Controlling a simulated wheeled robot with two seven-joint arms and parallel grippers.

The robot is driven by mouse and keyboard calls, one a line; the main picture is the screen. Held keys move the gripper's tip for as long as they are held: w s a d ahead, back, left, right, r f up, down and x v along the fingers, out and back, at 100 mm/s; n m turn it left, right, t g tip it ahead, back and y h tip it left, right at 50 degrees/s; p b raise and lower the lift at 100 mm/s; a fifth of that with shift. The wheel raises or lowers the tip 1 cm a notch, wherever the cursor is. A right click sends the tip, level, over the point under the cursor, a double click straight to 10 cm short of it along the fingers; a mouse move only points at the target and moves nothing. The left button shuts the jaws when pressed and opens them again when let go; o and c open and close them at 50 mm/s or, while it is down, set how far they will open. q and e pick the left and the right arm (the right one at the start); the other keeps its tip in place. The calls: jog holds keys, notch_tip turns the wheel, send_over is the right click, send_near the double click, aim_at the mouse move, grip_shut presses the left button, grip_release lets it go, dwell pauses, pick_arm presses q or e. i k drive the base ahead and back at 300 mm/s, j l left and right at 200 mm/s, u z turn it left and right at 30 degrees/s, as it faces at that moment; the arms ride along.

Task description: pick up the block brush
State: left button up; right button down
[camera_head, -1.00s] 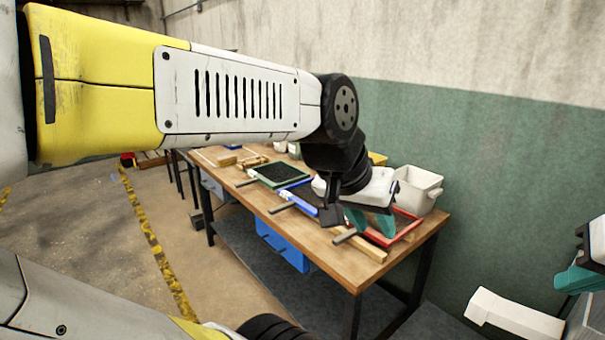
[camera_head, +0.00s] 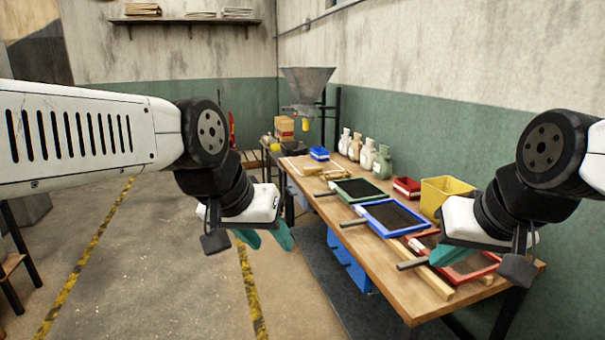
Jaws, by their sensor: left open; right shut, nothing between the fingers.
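I cannot tell for certain which item is the block brush. Small light-brown wooden pieces (camera_head: 334,175) lie toward the far left of the wooden workbench (camera_head: 384,284), and one of them may be it. My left gripper (camera_head: 266,240) is open and empty over the floor, left of the bench and apart from those pieces. My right gripper (camera_head: 446,256) is shut and empty. In the picture it overlaps the red-framed tray (camera_head: 484,274) at the near right end of the bench, and it hides part of that tray.
A green-framed tray (camera_head: 334,190) and a blue-framed tray (camera_head: 370,222) lie mid-bench, handles toward the front. Several bottles (camera_head: 382,162), a red box (camera_head: 407,186) and a yellow bin (camera_head: 436,194) line the wall side. A metal hopper (camera_head: 308,86) stands behind.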

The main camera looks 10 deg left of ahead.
aim_at(316, 170)
jog(key=u, duration=0.3)
jog(key=i+j+z, duration=0.2)
jog(key=i+j, duration=0.6)
jog(key=i, duration=0.3)
jog(key=i+j+z, duration=0.2)
jog(key=i+j, duration=0.75)
jog(key=i+j+z, duration=0.2)
jog(key=i+j, duration=0.85)
jog(key=j, duration=0.1)
